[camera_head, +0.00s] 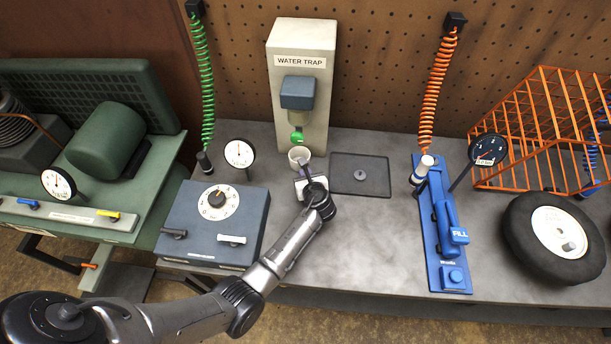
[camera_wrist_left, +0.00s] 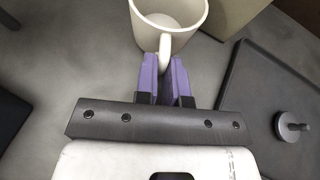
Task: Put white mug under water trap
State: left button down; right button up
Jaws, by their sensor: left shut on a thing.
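The white mug (camera_head: 299,155) is upright at the foot of the water trap (camera_head: 301,85), below its green knob (camera_head: 297,136). In the left wrist view the mug (camera_wrist_left: 150,35) looks empty, with its handle toward me. My left gripper (camera_head: 305,172) is on the near side of the mug. Its purple fingers (camera_wrist_left: 165,75) are shut on the mug's handle. I cannot tell whether the mug's base touches the bench. My right gripper is not in view.
A dark tray (camera_head: 360,187) with a small knob lies right of the mug. A blue-grey box with a dial (camera_head: 215,240) stands to the left. A blue FILL unit (camera_head: 446,225) and a wheel (camera_head: 540,240) are farther right. The grey bench (camera_head: 340,250) is clear in front.

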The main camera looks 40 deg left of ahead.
pick_arm(q)
jog(key=shift+f, duration=0.2)
jog(key=c, duration=1.2)
grip_release()
jog(key=shift+s+d+r, duration=0.1)
jog(key=shift+d+r, duration=0.1)
jog(key=shift+r, duration=0.2)
jog(key=p+v, duration=0.2)
jog(key=v, duration=0.7)
jog(key=shift+s+d+r, duration=0.15)
jog(key=shift+s+d, duration=0.05)
jog(key=shift+d, duration=0.1)
jog(key=shift+p+v, duration=0.3)
jog(key=shift+v, duration=0.55)
